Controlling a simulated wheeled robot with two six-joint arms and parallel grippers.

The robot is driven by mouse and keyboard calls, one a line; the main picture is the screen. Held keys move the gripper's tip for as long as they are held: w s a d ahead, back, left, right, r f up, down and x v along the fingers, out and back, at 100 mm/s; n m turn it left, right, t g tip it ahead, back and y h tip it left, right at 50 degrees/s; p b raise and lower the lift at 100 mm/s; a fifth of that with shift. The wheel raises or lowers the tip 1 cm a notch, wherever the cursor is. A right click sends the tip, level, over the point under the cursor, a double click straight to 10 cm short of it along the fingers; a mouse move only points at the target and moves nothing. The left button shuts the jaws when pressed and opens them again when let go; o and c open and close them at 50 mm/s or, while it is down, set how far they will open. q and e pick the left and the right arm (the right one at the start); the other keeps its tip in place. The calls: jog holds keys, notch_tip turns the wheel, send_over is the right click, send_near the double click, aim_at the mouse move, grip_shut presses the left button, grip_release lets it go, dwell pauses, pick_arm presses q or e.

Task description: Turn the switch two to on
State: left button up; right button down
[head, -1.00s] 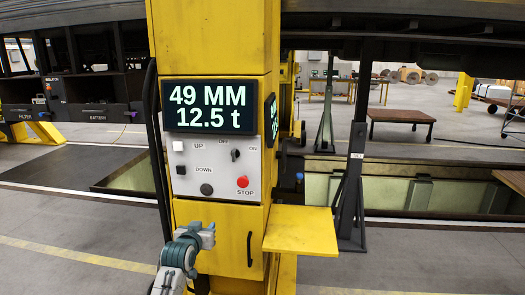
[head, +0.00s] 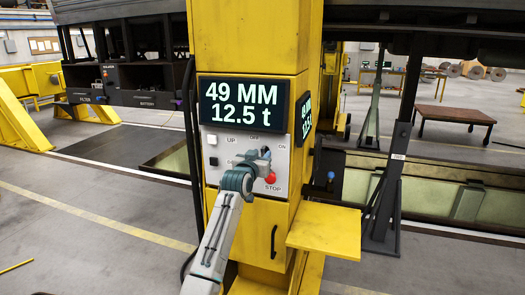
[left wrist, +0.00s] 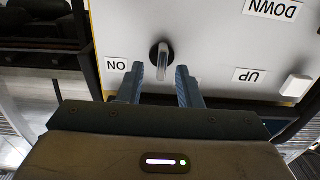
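The rotary switch (left wrist: 162,56) is a black round base with a grey lever on the pale control panel (head: 225,168). In the left wrist view, which is upside down to the panel, its lever stands roughly upright, with the ON label (left wrist: 116,64) to its left. My left gripper (left wrist: 158,74) is open and empty, with its blue-grey fingers pointing at the panel on either side of the lever's lower end. I cannot tell whether they touch it. In the head view my left gripper (head: 262,158) covers the switch. My right gripper is not in view.
The red STOP button (head: 270,178) is just below my left gripper. The UP button (head: 212,139) is at the panel's left. A display (head: 243,103) above reads 49 MM, 12.5 t. A yellow shelf (head: 325,230) juts out at lower right.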

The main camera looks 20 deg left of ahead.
pick_arm(q)
jog(key=shift+w+a, duration=0.1)
jog(key=shift+w, duration=0.95)
jog(key=shift+c, duration=0.4)
grip_shut()
